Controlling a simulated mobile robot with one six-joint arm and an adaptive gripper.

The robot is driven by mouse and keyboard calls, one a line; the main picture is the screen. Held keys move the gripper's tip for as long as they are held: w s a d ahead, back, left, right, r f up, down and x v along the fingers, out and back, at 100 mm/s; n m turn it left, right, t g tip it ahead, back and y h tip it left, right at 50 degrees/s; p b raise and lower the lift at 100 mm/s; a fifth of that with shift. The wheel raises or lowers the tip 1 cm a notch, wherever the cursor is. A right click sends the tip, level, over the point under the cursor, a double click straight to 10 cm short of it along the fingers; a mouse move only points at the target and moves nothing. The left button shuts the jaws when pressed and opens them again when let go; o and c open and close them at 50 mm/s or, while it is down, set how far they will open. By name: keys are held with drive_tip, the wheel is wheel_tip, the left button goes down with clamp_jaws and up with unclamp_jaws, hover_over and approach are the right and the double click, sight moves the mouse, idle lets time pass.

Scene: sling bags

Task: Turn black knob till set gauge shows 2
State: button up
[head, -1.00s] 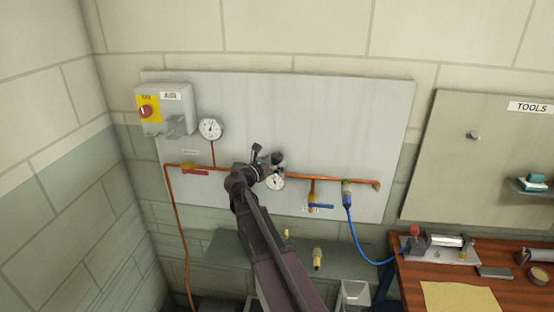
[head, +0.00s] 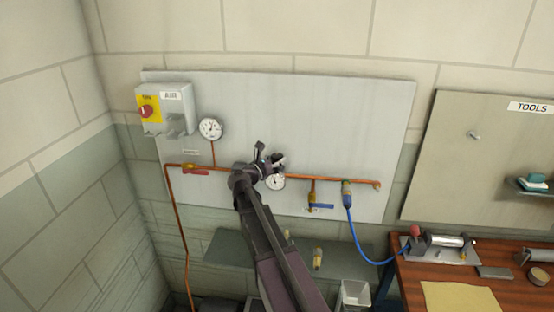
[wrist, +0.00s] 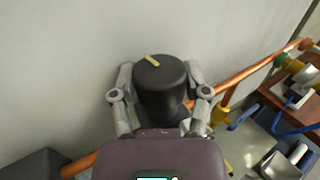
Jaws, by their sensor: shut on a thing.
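The black knob (wrist: 160,85) is a round cylinder with a yellow mark on its top, seen in the wrist view. The mark points to the upper left there. My gripper (wrist: 161,97) has one finger on each side of the knob and is shut on it. In the head view my gripper (head: 273,161) is at the copper pipe, mostly covering the knob. The set gauge (head: 275,182) is a small white dial just below my gripper. Its needle is too small to read.
A second gauge (head: 210,129) hangs at the upper left by the air switch box (head: 165,110). A blue-handled valve (head: 320,206) and blue hose (head: 354,232) are to the right.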

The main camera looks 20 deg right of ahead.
drive_tip(key=shift+s+n+t+y, duration=0.15)
drive_tip(key=shift+n+t+y, duration=0.3)
drive_tip(key=shift+t, duration=0.25)
drive_tip(key=shift+d+n+t+y, duration=0.1)
drive_tip(key=shift+n+t+y, duration=0.55)
drive_tip(key=shift+n+t, duration=0.3)
drive_tip(key=n+t+y, duration=0.2)
drive_tip(key=t+y, duration=0.1)
drive_tip(key=shift+n, duration=0.4)
drive_tip(key=shift+n+t+y, duration=1)
drive_tip(key=shift+n+y, duration=0.5)
drive_tip(key=shift+y, duration=0.75)
drive_tip(key=shift+n+t+y, duration=0.95)
drive_tip(key=shift+n+y, duration=0.55)
drive_tip(key=shift+y, duration=0.75)
drive_tip(key=shift+w+y, duration=0.2)
drive_tip(key=shift+y, duration=0.1)
drive_tip(key=o, duration=1.2)
drive_tip(key=shift+c, duration=0.2)
drive_tip(key=shift+s, duration=0.15)
drive_tip(key=s, duration=0.7)
drive_tip(key=shift+s+a, duration=0.2)
drive_tip(key=shift+a, duration=0.15)
